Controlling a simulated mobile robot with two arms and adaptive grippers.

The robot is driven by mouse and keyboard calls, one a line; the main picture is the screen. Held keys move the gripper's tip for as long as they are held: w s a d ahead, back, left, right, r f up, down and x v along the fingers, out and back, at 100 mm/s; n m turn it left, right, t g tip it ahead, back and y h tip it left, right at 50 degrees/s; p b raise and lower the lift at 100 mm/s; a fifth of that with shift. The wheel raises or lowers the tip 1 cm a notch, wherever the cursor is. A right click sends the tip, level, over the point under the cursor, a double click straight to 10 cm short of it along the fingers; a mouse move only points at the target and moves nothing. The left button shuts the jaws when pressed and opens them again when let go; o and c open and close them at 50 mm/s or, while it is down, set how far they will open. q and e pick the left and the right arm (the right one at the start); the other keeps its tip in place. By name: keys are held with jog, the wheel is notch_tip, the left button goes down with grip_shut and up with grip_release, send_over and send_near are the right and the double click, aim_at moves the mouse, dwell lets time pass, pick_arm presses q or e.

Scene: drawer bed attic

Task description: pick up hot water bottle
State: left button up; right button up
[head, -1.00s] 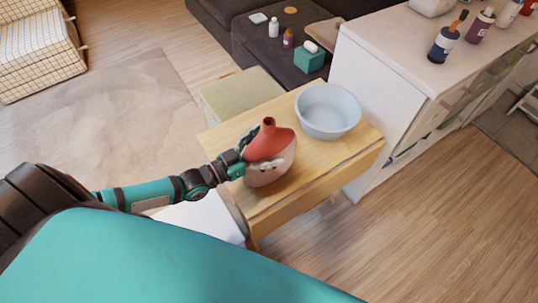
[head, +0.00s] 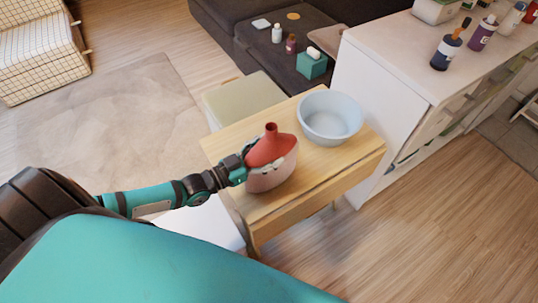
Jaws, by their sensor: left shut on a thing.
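The hot water bottle (head: 272,160) is red at the neck and shoulder and pinkish lower down. It stands roughly upright, neck up, at the small wooden table (head: 318,172). My left gripper (head: 246,166) comes in from the left and is shut on the bottle's left side. Its fingers are partly hidden by the bottle. I cannot tell whether the bottle's base touches the tabletop. My right gripper is not in view.
A pale blue basin (head: 331,118) stands on the table just right of the bottle. A white cabinet (head: 382,75) with several bottles on top stands to the right. A pale green stool or box (head: 243,97) is behind the table. Open wood floor lies at front right.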

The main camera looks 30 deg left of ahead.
aim_at(285, 135)
pick_arm(q)
jog(key=shift+r, duration=0.75)
notch_tip(285, 135, up, 2)
jog(key=shift+r, duration=0.25)
jog(key=s+d, duration=0.3)
jog(key=d, duration=0.4)
jog(key=s+d+r, duration=0.1)
jog(key=s+d, duration=0.3)
jog(key=d, duration=0.3)
jog(key=shift+s, duration=0.15)
jog(key=shift+d, duration=0.1)
